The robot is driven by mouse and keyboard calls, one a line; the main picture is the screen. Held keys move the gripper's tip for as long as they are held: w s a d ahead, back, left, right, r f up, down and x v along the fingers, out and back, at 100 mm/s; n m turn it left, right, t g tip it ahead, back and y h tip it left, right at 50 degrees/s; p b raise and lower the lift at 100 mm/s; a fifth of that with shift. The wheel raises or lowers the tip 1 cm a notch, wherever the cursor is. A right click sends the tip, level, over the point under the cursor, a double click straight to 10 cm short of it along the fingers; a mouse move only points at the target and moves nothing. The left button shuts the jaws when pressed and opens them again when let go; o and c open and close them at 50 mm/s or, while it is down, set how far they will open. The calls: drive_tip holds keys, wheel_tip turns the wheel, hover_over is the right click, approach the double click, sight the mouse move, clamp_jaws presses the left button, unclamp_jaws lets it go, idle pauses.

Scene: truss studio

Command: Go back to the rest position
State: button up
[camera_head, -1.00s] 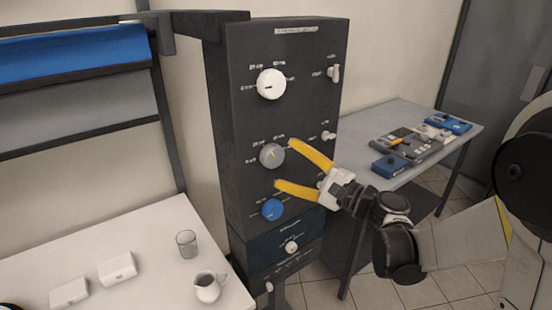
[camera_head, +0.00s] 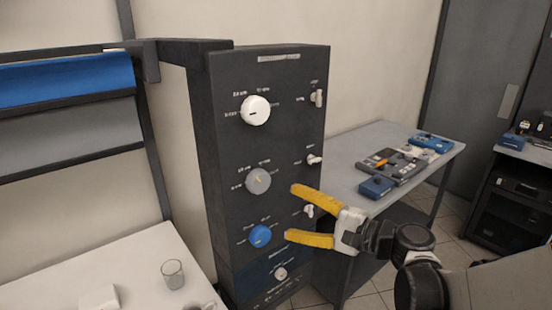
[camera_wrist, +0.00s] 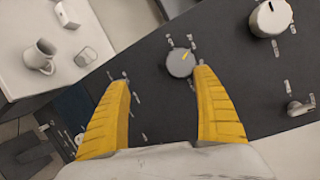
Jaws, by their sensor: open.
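My gripper (camera_head: 290,212) is open and empty, its two yellow fingers spread apart. In the head view it hangs in front of the right side of the dark panel (camera_head: 222,150), right of the grey knob (camera_head: 258,181) and the blue knob (camera_head: 260,236). In the wrist view the gripper (camera_wrist: 162,78) shows the grey knob (camera_wrist: 181,62) beyond the fingertips, near the right one. I see nothing between the fingers. The blue knob is not visible in the wrist view.
The panel also has a white knob (camera_head: 255,110) and toggle switches (camera_head: 318,98). A white table (camera_head: 130,260) with a glass (camera_head: 173,274) is at the left. A grey table (camera_head: 350,147) holding several devices stands behind my arm. A black rack (camera_head: 510,205) is far right.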

drive_tip(key=s+d+f+n+g+h+b, duration=0.25)
drive_tip(key=s+f+n+h, duration=0.45)
drive_tip(key=s, duration=0.4)
drive_tip(key=s+d+f+n+h, duration=0.2)
drive_tip(key=s+d+n+h, duration=0.2)
drive_tip(key=s+d+h, duration=0.2)
drive_tip(key=shift+s+d+f+n+g, duration=0.3)
drive_tip(key=shift+s+d+f+g, duration=0.25)
drive_tip(key=shift+d, duration=0.45)
drive_tip(key=shift+s+r, duration=0.1)
idle(0.6)
